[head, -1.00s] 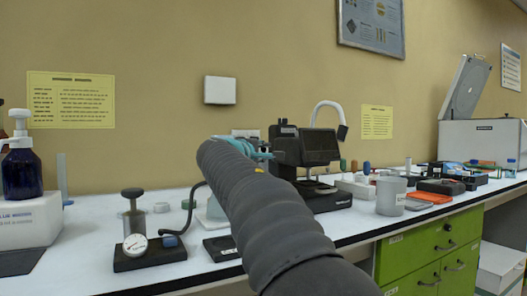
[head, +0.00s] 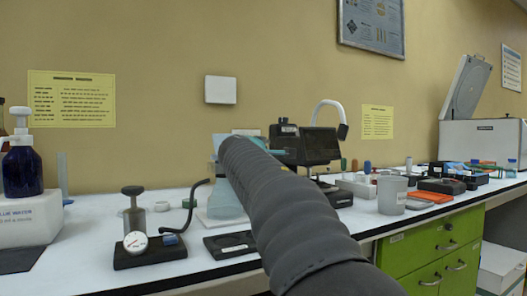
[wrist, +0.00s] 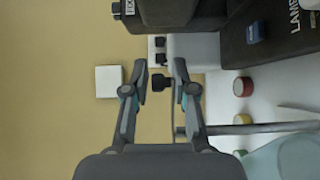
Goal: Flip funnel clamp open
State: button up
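My gripper (wrist: 160,75) is open in the wrist view, its two fingers apart with nothing held. A small black block (wrist: 160,82) with a thin cord shows in the gap, seemingly against the wall behind. A grey rod (wrist: 245,129) runs across below the right finger. A pale blue translucent vessel (wrist: 288,158) fills the lower right corner. In the head view the blue translucent vessel (head: 222,198) stands on the bench behind my arm, partly hidden. I cannot make out the funnel clamp for certain.
A hand pump with gauge (head: 137,243) stands left of the vessel, with a black hose. A black instrument (head: 318,147) stands close on the right. A grey cup (head: 391,196) and small parts lie farther right. The wall is close behind.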

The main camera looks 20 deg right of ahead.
jog(key=shift+o, duration=0.7)
jog(key=shift+s+r, duration=0.2)
jog(key=shift+r, duration=0.2)
jog(key=shift+f, duration=0.15)
jog(key=shift+a+f, duration=0.1)
jog(key=shift+f, duration=0.05)
jog(key=v, duration=1.2)
